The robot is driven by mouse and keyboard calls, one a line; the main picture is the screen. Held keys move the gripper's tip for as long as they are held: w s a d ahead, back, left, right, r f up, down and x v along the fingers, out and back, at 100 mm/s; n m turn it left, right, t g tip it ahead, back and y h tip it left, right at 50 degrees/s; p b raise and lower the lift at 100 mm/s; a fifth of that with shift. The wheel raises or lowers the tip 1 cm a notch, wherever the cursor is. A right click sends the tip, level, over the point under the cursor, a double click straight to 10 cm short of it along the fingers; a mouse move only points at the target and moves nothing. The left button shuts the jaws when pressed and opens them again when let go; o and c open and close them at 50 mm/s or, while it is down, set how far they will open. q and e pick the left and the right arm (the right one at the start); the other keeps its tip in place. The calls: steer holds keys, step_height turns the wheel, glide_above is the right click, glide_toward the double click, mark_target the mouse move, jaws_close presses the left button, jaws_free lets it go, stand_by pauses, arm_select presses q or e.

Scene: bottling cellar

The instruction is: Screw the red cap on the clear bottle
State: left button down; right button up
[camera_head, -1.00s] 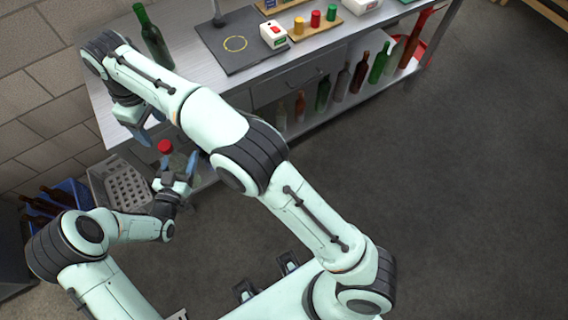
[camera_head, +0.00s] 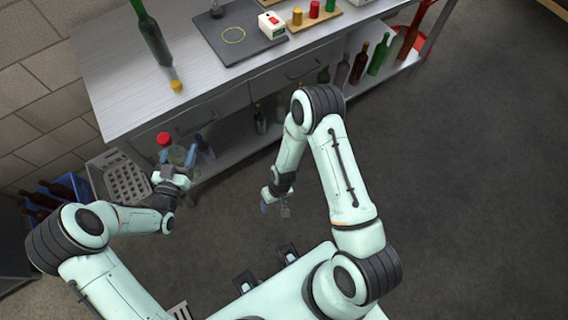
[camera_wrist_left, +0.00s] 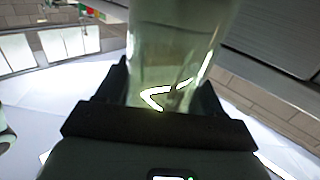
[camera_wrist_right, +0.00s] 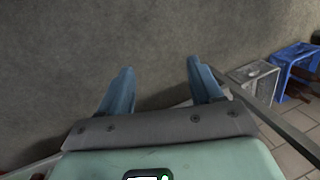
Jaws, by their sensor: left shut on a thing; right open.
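The clear bottle (camera_head: 178,154) is held by my left gripper (camera_head: 179,160) in front of the bench's left end; its glass fills the gap between the fingers in the left wrist view (camera_wrist_left: 172,50). The red cap (camera_head: 163,138) shows at the bottle's top end. I cannot tell from here how tightly it sits. My right gripper (camera_head: 275,208) is apart from the bottle, over the floor to its right. It is open and empty in the right wrist view (camera_wrist_right: 160,85).
The bench (camera_head: 120,98) bears a green bottle (camera_head: 152,38), a yellow cap (camera_head: 176,86), a dark mat (camera_head: 236,45) and a board with coloured caps (camera_head: 325,18). Several bottles stand on its lower shelf. A grey crate (camera_head: 104,170) and a blue crate (camera_head: 84,186) stand at left.

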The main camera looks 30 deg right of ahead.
arm_select(q)
steer(key=shift+r, duration=0.15)
arm_select(e)
steer(key=s+a+m, duration=0.1)
steer(key=s+m, duration=0.1)
steer(key=s, duration=1.1)
steer(key=shift+s+a+r+m+y, duration=0.15)
steer(key=shift+a+r+m+y, duration=0.1)
steer(key=shift+r+m+y, duration=0.1)
arm_select(q)
steer(key=shift+r, duration=0.1)
arm_select(e)
steer(key=c, duration=0.4)
arm_select(q)
steer(key=s+a+r+n+t+y, duration=0.1)
steer(key=a+n+t+y, duration=0.1)
steer(key=a+n+y, duration=0.2)
steer(key=a+r+n+t+y, duration=0.2)
steer(key=a+n+y, duration=0.2)
steer(key=a+y, duration=0.3)
steer(key=shift+s+a+r+y, duration=0.3)
steer(key=shift+s+a, duration=0.1)
steer(key=shift+a, duration=0.8)
arm_select(e)
steer(key=shift+a, duration=0.1)
